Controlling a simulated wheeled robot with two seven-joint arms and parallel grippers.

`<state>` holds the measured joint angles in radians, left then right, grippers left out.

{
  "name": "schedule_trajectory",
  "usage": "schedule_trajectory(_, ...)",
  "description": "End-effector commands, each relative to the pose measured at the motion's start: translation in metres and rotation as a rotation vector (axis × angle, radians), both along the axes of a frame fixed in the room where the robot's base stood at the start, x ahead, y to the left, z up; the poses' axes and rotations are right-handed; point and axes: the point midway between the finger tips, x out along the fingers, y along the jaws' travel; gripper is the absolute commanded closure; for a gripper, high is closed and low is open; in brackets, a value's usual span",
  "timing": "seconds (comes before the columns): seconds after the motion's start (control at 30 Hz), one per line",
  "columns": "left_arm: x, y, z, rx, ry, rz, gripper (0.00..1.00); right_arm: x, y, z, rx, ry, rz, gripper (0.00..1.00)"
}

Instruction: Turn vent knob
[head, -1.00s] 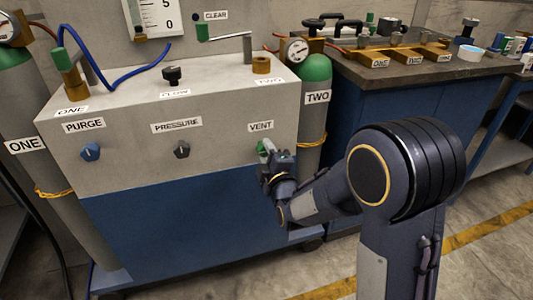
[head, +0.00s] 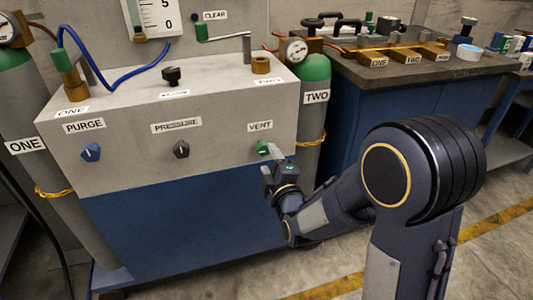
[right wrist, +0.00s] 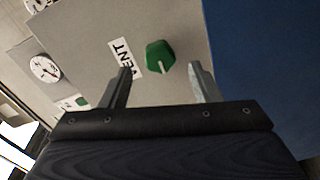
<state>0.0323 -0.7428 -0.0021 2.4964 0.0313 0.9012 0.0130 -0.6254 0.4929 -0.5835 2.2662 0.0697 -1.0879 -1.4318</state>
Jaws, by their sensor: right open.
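The green vent knob (head: 262,147) is on the right of the grey cabinet front, under the VENT label (head: 260,126). It also shows in the right wrist view as a green knob (right wrist: 160,57) beside its label (right wrist: 124,58). My right gripper (head: 273,160) is just in front of the knob, a little below and right of it. In the right wrist view its two fingers (right wrist: 161,78) are spread apart with the knob beyond and between them, apparently not touched. My left gripper is not in view.
The blue purge knob (head: 90,152) and dark pressure knob (head: 181,149) are on the same panel. The TWO cylinder (head: 315,97) stands close at the right. A workbench (head: 420,72) with brass parts is behind my right arm. Floor in front is clear.

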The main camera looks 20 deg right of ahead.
Motion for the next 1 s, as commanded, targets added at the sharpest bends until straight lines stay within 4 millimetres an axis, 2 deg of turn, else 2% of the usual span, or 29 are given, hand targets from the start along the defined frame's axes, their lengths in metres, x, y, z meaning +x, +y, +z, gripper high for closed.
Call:
schedule_trajectory(0.1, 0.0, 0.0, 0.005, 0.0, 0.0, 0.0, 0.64, -0.021, 0.0, 0.001, 0.001, 0.002, 0.001, 0.43)
schedule_trajectory(0.3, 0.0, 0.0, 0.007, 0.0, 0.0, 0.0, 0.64, -0.038, -0.001, 0.001, 0.0, 0.0, 0.001, 0.43)
schedule_trajectory(0.8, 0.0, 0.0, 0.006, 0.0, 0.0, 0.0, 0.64, -0.04, -0.002, 0.0, 0.01, 0.006, -0.001, 0.43)
schedule_trajectory(0.9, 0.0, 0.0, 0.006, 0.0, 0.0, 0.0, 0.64, -0.042, -0.009, -0.003, 0.098, 0.058, -0.007, 0.43)
schedule_trajectory(1.0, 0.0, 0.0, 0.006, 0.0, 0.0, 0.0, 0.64, -0.05, -0.02, -0.009, 0.299, 0.176, -0.019, 0.43)
